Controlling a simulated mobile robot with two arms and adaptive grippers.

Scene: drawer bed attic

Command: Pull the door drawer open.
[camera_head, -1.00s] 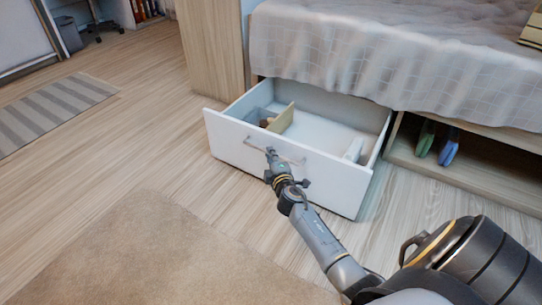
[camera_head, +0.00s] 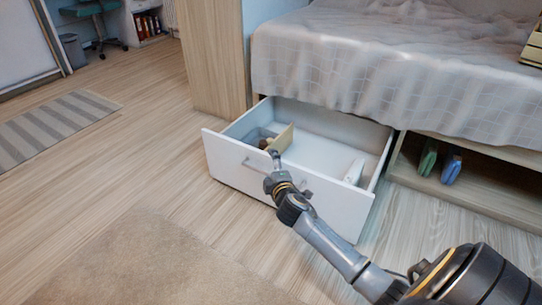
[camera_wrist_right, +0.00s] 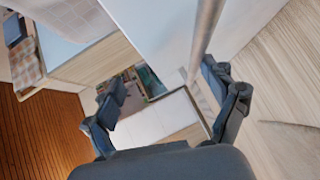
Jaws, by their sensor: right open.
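The white drawer (camera_head: 225,167) under the bed stands pulled out, with its inside showing. Its thin bar handle (camera_head: 252,165) runs across the front panel, partly hidden behind my right gripper. My right gripper (camera_head: 275,170) is at the handle's middle in the head view, its tip overlapping the panel's top edge. In the right wrist view the gripper (camera_wrist_right: 165,100) has its fingers spread apart. The handle bar (camera_wrist_right: 206,35) runs down from the top, near the right finger; whether they touch I cannot tell. My left gripper is not in view.
The bed (camera_head: 350,65) is above. An open shelf with green (camera_head: 427,158) and blue (camera_head: 451,169) items is to the right. The floor in front holds a beige rug (camera_head: 150,265).

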